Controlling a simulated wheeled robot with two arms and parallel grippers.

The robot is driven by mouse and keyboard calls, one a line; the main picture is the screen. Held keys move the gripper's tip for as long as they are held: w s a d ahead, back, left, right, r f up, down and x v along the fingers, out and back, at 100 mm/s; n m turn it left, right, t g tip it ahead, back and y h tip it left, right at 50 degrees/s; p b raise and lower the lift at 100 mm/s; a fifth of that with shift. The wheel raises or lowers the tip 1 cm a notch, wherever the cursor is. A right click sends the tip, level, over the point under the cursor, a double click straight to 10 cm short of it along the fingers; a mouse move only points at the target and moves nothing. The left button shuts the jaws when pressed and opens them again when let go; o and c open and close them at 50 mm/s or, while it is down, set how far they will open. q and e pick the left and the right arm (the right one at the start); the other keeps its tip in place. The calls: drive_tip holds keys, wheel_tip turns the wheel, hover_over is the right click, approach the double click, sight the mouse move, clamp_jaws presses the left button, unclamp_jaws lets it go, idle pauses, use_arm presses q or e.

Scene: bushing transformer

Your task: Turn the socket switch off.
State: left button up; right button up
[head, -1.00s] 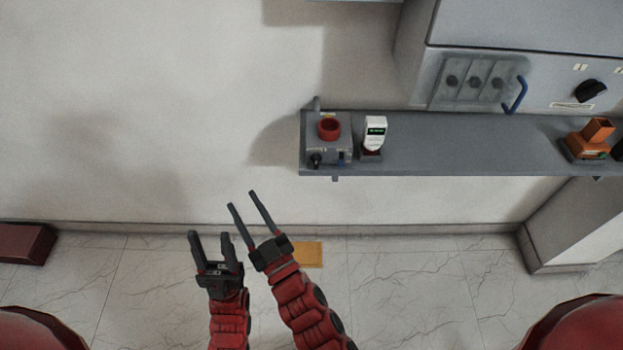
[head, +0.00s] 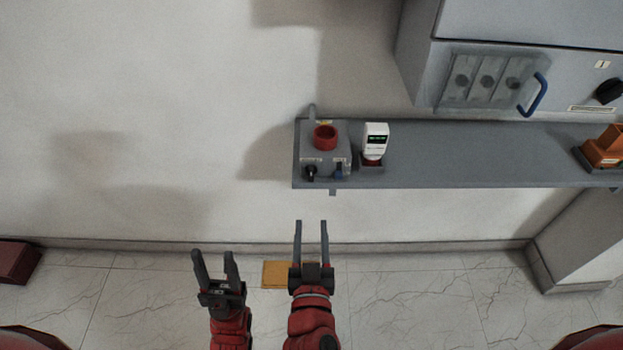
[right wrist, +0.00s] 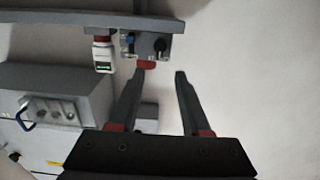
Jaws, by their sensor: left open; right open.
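The socket box (head: 325,155) is a grey unit with a red round socket (head: 325,137) on the left end of the grey shelf. A black knob switch (head: 310,172) and a small blue part (head: 339,171) are on its front. In the right wrist view the socket box (right wrist: 150,46) appears upside down, beyond the fingers. My right gripper (head: 311,222) is open and empty, below and in front of the box, its fingers pointing towards it without touching. It also shows in the right wrist view (right wrist: 162,75). My left gripper (head: 213,254) is open and empty, lower left.
A white device with a dark screen (head: 375,141) stands right beside the socket box on the shelf (head: 470,155). An orange device (head: 604,148) is at the shelf's right. A grey cabinet with a blue handle (head: 534,95) is above. The wall left of the shelf is clear.

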sight(311, 176)
drive_tip(key=w+p, duration=0.2)
drive_tip(key=w, duration=1.1)
drive_tip(key=shift+r, duration=0.15)
drive_tip(key=shift+w, duration=0.5)
clamp_jaws()
